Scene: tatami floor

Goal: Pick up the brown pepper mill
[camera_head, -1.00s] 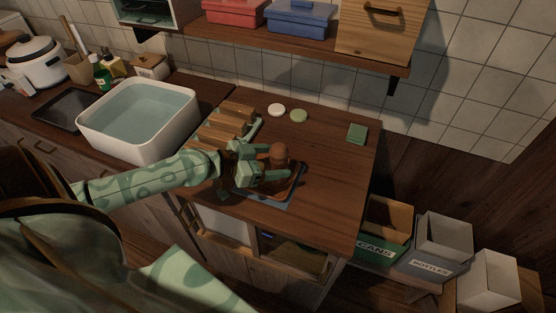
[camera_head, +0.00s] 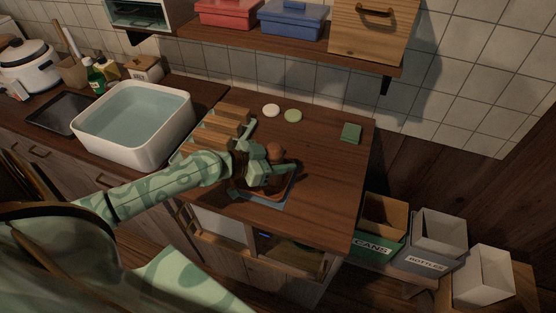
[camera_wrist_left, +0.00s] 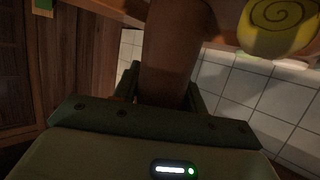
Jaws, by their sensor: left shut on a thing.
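The brown pepper mill (camera_head: 274,149) shows only its rounded top in the head view, above and between the fingers of my left gripper (camera_head: 277,169). In the left wrist view the brown mill (camera_wrist_left: 172,50) stands between the two fingers, and the gripper is shut on its body. My right gripper is not in view.
A wooden rack (camera_head: 212,128) stands close left of the gripper. A white disc (camera_head: 271,110), a pale green disc (camera_head: 293,115) and a green block (camera_head: 351,132) lie at the back. A water-filled basin (camera_head: 135,120) is further left. The counter's right side (camera_head: 335,185) is clear.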

